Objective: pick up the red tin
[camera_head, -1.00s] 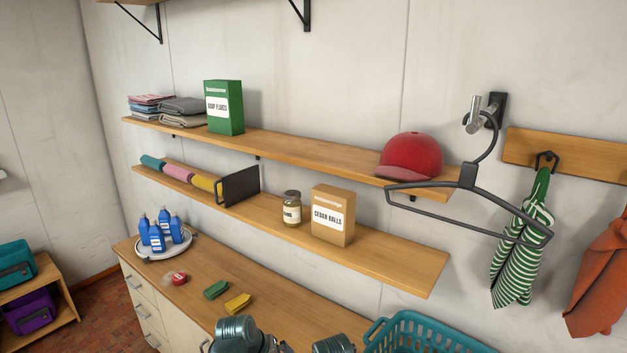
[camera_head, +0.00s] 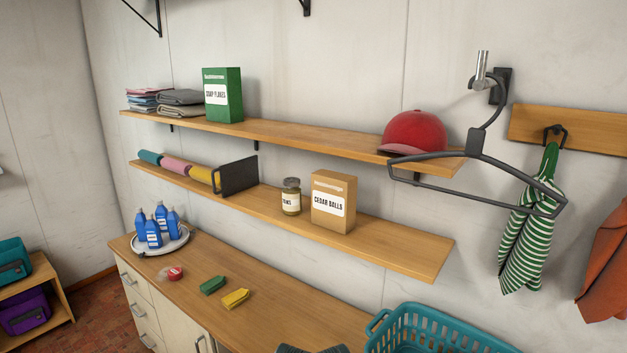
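A small round red tin (camera_head: 174,273) with a pale patch on its left side lies on the wooden counter top (camera_head: 290,310), in front of the round tray of blue bottles. Nothing touches it and no gripper is near it. Neither of my grippers shows in the head view. A dark ribbed shape is just cut off at the bottom edge; I cannot tell what it is.
A tray (camera_head: 137,249) with several blue bottles (camera_head: 152,231) stands behind the tin. A green clip (camera_head: 213,285) and a yellow clip (camera_head: 236,298) lie to its right. A teal basket (camera_head: 440,332) stands at the right. A shelf (camera_head: 400,250) overhangs the counter's back.

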